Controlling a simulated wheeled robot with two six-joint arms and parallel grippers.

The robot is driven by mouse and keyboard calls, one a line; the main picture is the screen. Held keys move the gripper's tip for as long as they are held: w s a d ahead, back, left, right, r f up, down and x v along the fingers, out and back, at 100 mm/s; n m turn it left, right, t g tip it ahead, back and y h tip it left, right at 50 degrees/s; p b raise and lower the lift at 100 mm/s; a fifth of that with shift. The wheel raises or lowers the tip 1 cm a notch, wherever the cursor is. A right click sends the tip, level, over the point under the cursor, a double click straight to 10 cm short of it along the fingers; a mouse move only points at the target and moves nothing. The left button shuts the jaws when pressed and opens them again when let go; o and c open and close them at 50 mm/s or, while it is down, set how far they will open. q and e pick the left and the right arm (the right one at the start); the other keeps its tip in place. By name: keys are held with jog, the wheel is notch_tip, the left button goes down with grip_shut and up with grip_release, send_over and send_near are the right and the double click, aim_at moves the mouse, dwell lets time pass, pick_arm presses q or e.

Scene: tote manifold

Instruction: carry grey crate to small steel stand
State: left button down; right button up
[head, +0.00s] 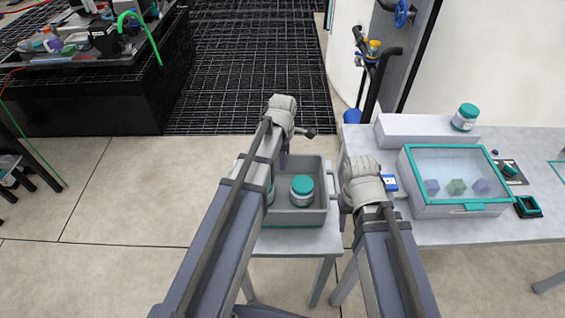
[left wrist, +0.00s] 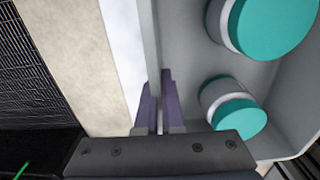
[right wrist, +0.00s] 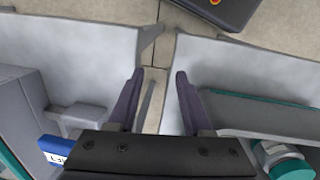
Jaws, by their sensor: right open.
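The grey crate (head: 323,210) sits on the small steel stand (head: 300,241), left of the bench. It holds jars with teal lids (head: 302,188). My left gripper (head: 284,160) is at the crate's far wall. In the left wrist view its fingers (left wrist: 158,105) close on both sides of the crate wall (left wrist: 152,35). My right gripper (head: 345,215) is beside the crate's right side. In the right wrist view its fingers (right wrist: 158,95) are apart and empty, with the crate (right wrist: 265,108) on the right. My left arm hides the crate's left part.
The bench (head: 430,233) stands close on the right, with a narrow gap to the stand. A clear-lidded case (head: 456,208) with a teal frame lies on it, beside a white block (head: 415,128) and a jar (head: 465,117). Open floor (head: 120,190) lies to the left.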

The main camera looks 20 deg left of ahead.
pick_arm(q)
jog(key=c, duration=1)
grip_release()
jog(key=shift+f, duration=0.1)
jog(key=shift+c, duration=0.2)
notch_tip(320, 180, up, 12)
jog(key=p, duration=1.2)
jog(key=shift+r, duration=0.25)
jog(key=s+d+m, duration=0.6)
jog(key=s+m, duration=0.2)
jog(key=m, duration=0.4)
jog(key=s+d+m+y, duration=0.1)
jog(key=s+d+m, duration=0.5)
jog(key=m, duration=0.7)
jog(key=shift+s, duration=1.05)
